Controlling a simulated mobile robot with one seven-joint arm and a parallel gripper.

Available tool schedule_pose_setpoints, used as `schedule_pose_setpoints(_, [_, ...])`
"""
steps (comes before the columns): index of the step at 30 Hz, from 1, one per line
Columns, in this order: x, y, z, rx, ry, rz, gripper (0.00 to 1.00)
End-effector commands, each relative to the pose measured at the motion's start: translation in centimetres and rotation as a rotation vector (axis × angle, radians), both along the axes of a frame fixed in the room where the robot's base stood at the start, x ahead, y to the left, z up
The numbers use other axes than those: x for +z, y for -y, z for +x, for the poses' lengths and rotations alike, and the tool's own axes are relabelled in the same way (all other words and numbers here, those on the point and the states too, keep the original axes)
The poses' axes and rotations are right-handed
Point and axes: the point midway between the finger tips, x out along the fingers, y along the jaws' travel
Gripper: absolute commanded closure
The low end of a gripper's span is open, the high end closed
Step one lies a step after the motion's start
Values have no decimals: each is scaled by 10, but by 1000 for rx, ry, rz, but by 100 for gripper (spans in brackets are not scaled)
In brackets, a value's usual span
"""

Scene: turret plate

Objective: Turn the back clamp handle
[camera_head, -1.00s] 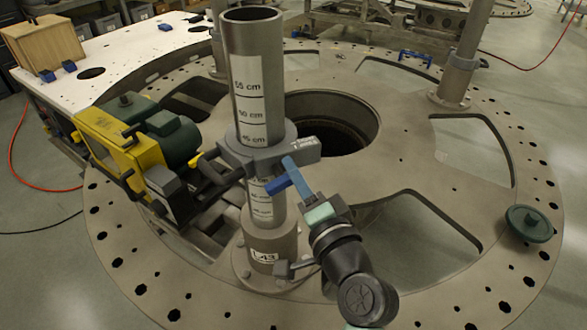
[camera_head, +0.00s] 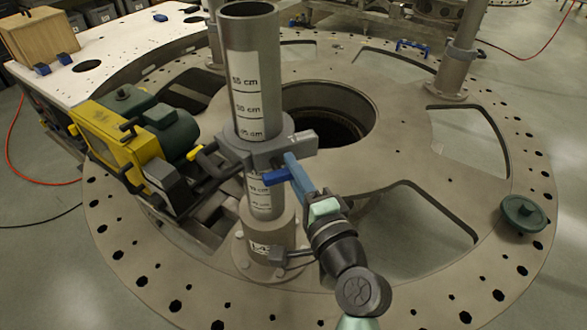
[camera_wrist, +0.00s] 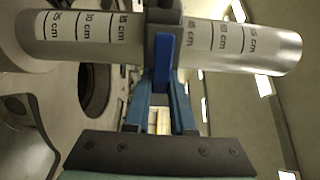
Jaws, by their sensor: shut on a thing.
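A grey post (camera_head: 243,82) with cm marks stands upright on the turret plate (camera_head: 420,130). A dark grey clamp (camera_head: 265,149) wraps around it, with a block sticking out to the right. The clamp's blue handle (camera_head: 274,177) is on the side facing me. My gripper (camera_head: 293,163) reaches the handle from the lower right. In the wrist view, the post lies across the picture and the blue handle (camera_wrist: 163,62) sits between my two blue-grey fingers (camera_wrist: 162,100). They are shut on it. The exact contact is partly hidden by the handle.
A yellow and green machine (camera_head: 125,140) stands close to the post's left, with a yellow-tipped lever (camera_head: 206,150) near the clamp. Another post (camera_head: 461,60) stands at the back right. A green disc (camera_head: 524,213) lies on the plate's right. Large openings cut the plate.

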Motion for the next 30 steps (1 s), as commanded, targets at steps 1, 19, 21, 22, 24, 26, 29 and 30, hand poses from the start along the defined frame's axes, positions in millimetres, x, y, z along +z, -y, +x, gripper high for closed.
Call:
schedule_pose_setpoints(1, [1, 1, 0, -2, 1, 3, 100])
schedule_pose_setpoints(19, [0, 0, -1, 0, 0, 0, 48])
schedule_pose_setpoints(21, [-1, 2, -4, -1, 0, 0, 48])
schedule_pose_setpoints(22, [-2, 3, -6, -1, -1, 0, 48])
schedule_pose_setpoints(24, [-3, 6, -14, -2, 0, -1, 48])
schedule_pose_setpoints(26, [-4, 9, -23, -2, 1, -2, 48])
schedule_pose_setpoints(29, [-5, 17, -43, -4, -1, -1, 48])
schedule_pose_setpoints(30, [-5, 20, -51, -5, 0, -2, 48])
